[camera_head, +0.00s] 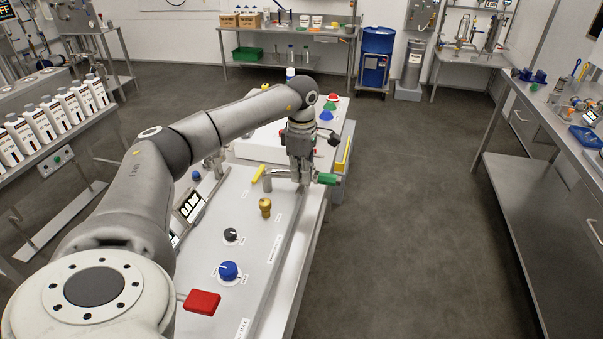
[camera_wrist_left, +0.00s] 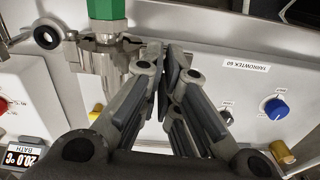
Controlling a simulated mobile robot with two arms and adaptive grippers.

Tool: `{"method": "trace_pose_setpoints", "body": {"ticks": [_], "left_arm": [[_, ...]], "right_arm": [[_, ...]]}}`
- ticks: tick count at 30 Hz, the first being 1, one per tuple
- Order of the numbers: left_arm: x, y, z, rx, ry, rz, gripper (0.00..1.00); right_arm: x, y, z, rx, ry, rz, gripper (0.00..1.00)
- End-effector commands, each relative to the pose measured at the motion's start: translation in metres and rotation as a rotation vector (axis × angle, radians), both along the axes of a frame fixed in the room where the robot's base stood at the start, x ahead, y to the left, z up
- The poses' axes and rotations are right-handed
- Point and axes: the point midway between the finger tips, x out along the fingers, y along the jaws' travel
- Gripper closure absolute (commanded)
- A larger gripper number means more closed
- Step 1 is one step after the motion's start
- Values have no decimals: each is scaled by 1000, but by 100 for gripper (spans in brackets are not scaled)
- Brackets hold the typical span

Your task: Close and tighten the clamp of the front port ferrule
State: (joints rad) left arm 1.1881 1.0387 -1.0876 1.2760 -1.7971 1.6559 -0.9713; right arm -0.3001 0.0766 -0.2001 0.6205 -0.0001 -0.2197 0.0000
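The green-handled metal fitting (camera_head: 327,179) is at the edge of the white panel in the head view. In the left wrist view its green handle (camera_wrist_left: 107,8) is at the top, above a shiny metal clamp-like body (camera_wrist_left: 108,52). A round metal port end with a dark opening (camera_wrist_left: 47,35) shows to its left. My right gripper is not in view.
The white panel carries a blue knob (camera_head: 229,271), a black knob (camera_head: 231,235), a brass fitting (camera_head: 265,207), a yellow handle (camera_head: 258,173) and a red block (camera_head: 202,302). A steel bench (camera_head: 540,190) stands at the right, with open floor between.

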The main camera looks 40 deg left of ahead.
Motion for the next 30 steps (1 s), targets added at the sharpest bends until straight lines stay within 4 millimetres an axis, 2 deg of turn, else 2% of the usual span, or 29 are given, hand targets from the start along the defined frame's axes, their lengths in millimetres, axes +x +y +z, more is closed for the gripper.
{"method": "trace_pose_setpoints", "body": {"ticks": [5, 14, 22, 30], "left_arm": [[0, 0, 0, 0, 0, -102, 100], [0, 0, 0, 0, -1, -116, 100], [0, 0, 0, 0, -1, -286, 100], [0, 0, 0, 1, -1, -302, 100]], "right_arm": [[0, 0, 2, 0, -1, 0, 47], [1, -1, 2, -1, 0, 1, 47], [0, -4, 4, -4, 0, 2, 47], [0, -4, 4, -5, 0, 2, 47]]}}
